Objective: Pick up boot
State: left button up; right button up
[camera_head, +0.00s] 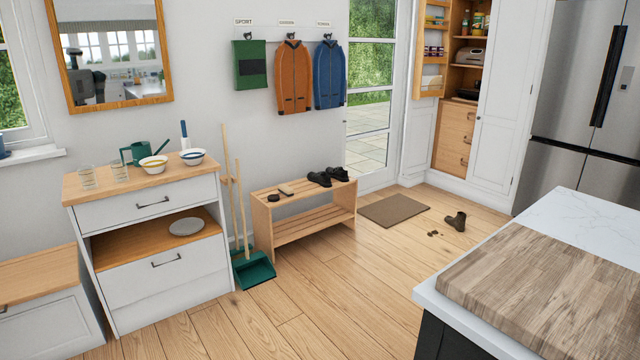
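A dark brown boot (456,221) is on the wooden floor, right of a brown doormat (394,210) and in front of the white cabinets. It looks apart from the mat. Small dark bits (436,233) lie on the floor just left of the boot. A pair of black shoes (328,176) sits on top of a wooden bench rack (305,212) by the wall. Neither of my grippers shows in the head view.
A kitchen island with a wooden board (560,292) fills the lower right. A white drawer cabinet (150,240) stands at the left. A green dustpan (253,270) and broom stand beside the bench. Open floor (350,300) lies between the bench and the island.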

aim_at(459, 221)
jog(key=i+j+u, duration=0.15)
jog(key=i+u, duration=0.75)
jog(key=i, duration=0.2)
jog(key=i+z, duration=0.45)
jog(key=i, duration=0.25)
jog(key=i+j+z, duration=0.25)
jog(key=i+z, duration=0.15)
jog(key=i, duration=0.3)
jog(key=i+l+z, duration=0.2)
jog(key=i+z, duration=0.8)
jog(key=z, duration=0.15)
jog(key=i+j+z, duration=0.1)
jog(key=i+z, duration=0.3)
jog(key=i+l+z, duration=0.2)
jog(key=i, duration=1.2)
jog(key=i+u, duration=0.15)
jog(key=i, duration=0.25)
jog(key=i+l+u, duration=0.15)
jog(key=i, duration=0.2)
jog(key=i+j+z, duration=0.5)
jog(key=i+j, duration=0.3)
jog(key=i, duration=0.3)
jog(key=i+j+z, duration=0.5)
jog(key=i+j, duration=0.45)
jog(key=j, duration=0.3)
